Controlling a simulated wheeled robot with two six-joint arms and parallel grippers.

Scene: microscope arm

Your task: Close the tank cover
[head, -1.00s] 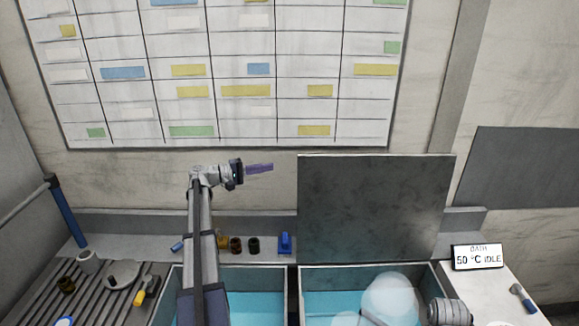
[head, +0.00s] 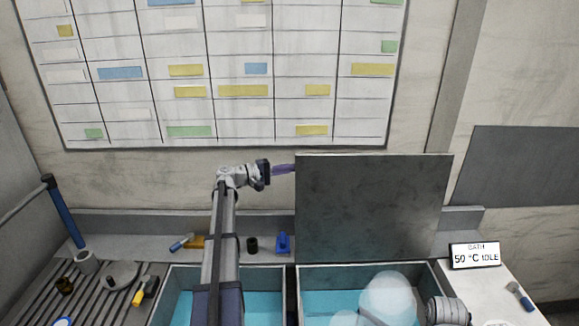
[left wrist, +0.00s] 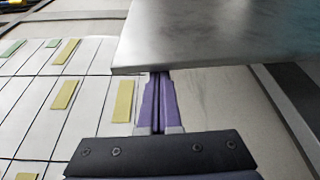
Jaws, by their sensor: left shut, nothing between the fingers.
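The tank cover (head: 373,208) is a dark grey panel standing upright, open, at the back edge of the right tank (head: 291,300), which holds blue liquid. My left gripper (head: 284,169) is shut and empty, its purple fingers pointing right at the cover's upper left edge. In the left wrist view the shut fingers (left wrist: 157,100) reach the cover's edge (left wrist: 215,45), and their tips appear to pass behind it. I cannot tell whether they touch it.
A second open tank (head: 270,268) with blue liquid stands to the left. Small bottles and a blue item (head: 283,243) sit on the back ledge. A display (head: 475,256) reading 50 °C IDLE stands at the right. A ribbed rack (head: 95,300) with tools lies at the left.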

